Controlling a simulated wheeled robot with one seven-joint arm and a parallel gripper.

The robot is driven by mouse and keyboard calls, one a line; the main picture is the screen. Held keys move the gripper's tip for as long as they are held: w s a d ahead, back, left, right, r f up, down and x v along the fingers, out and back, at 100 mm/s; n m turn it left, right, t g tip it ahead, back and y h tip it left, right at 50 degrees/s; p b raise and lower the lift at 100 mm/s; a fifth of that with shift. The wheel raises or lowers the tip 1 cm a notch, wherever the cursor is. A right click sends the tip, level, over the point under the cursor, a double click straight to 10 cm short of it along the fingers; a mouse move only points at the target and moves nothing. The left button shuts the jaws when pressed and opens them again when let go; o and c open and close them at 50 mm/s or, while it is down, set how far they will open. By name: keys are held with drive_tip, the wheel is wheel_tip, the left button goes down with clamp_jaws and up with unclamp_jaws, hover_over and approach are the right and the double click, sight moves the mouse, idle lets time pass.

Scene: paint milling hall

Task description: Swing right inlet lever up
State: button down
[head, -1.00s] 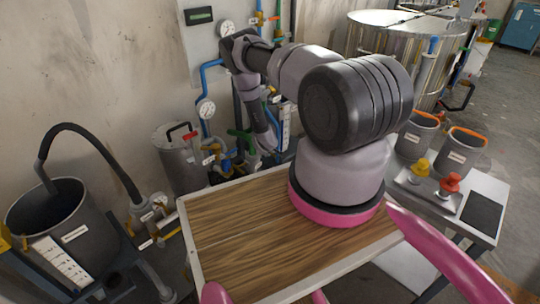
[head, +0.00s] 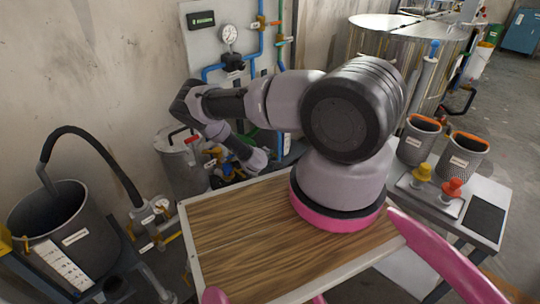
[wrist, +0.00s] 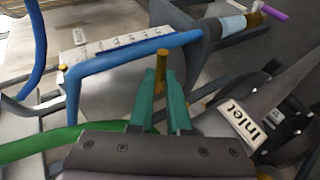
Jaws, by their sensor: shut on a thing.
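In the wrist view, my gripper (wrist: 160,82) has its two teal fingers closed around a narrow yellow-brown bar (wrist: 161,60), whose end sticks up between them. I cannot tell for sure that this bar is the right inlet lever. A tag reading "Inlet" (wrist: 241,119) sits on a grey part just right of the fingers. In the head view my wrist hangs low at the pipework by the wall, and my fingers and the held bar are hidden there.
A blue pipe (wrist: 130,55) bends closely past the fingers, and a green curved hose or bar (wrist: 40,146) lies at left. A lidded grey vessel (head: 184,168) stands beside my wrist. A wooden-topped table (head: 235,235) is in front. A pressure gauge (head: 229,34) hangs on the wall panel.

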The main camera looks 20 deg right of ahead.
drive_tip(key=c, duration=0.9)
unclamp_jaws()
drive_tip(key=shift+o, duration=0.2)
drive_tip(key=v, duration=1)
drive_tip(key=shift+s+a+r, duration=0.15)
drive_tip(key=shift+s+r, duration=0.1)
drive_tip(key=shift+s, duration=0.05)
